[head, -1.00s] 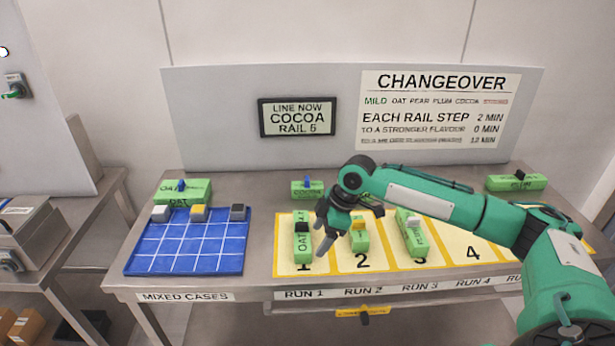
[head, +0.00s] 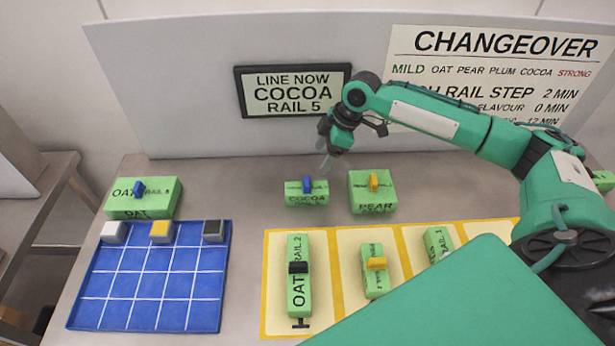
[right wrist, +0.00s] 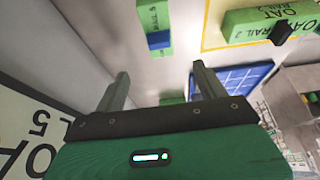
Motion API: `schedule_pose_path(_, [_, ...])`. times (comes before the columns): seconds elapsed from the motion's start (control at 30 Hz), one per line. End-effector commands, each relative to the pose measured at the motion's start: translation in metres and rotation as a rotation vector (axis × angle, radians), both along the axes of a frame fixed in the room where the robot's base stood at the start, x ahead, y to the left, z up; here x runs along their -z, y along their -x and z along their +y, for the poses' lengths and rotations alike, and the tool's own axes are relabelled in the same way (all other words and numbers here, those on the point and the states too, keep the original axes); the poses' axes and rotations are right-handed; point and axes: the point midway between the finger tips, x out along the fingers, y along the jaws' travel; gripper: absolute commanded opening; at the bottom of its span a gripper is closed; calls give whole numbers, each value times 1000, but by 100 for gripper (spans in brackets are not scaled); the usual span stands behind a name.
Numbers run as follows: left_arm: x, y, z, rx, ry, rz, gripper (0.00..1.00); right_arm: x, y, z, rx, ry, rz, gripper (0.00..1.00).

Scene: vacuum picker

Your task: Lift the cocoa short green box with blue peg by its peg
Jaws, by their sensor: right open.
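The short green cocoa box (head: 305,199) stands at the back of the table with its blue peg (head: 307,184) upright on top. In the right wrist view, the cocoa box (right wrist: 151,14) shows partly at the top edge, with its blue peg (right wrist: 159,40) beyond the fingertips. My right gripper (head: 329,164) is above and slightly right of the box in the head view. Its fingers (right wrist: 160,72) are spread and empty, apart from the peg. My left gripper is not in view.
A green pear box (head: 372,199) with a yellow peg stands close right of the cocoa box. An oat box (head: 299,264) with a black peg is in front. A blue grid tray (head: 150,285) and another oat box (head: 145,208) lie left. The board stands behind.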

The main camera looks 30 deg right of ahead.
Motion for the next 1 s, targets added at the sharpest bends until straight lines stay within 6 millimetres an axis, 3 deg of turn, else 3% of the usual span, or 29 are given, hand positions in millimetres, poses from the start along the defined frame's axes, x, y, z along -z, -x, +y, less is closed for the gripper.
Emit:
schedule_pose_path(0.4, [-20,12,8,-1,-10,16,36,65,-11,25,0,0,3,73])
schedule_pose_path(0.7, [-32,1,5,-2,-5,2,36,85,-16,32,0,-1,2,73])
schedule_pose_path(1.0, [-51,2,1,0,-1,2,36,122,-23,42,0,-1,2,73])
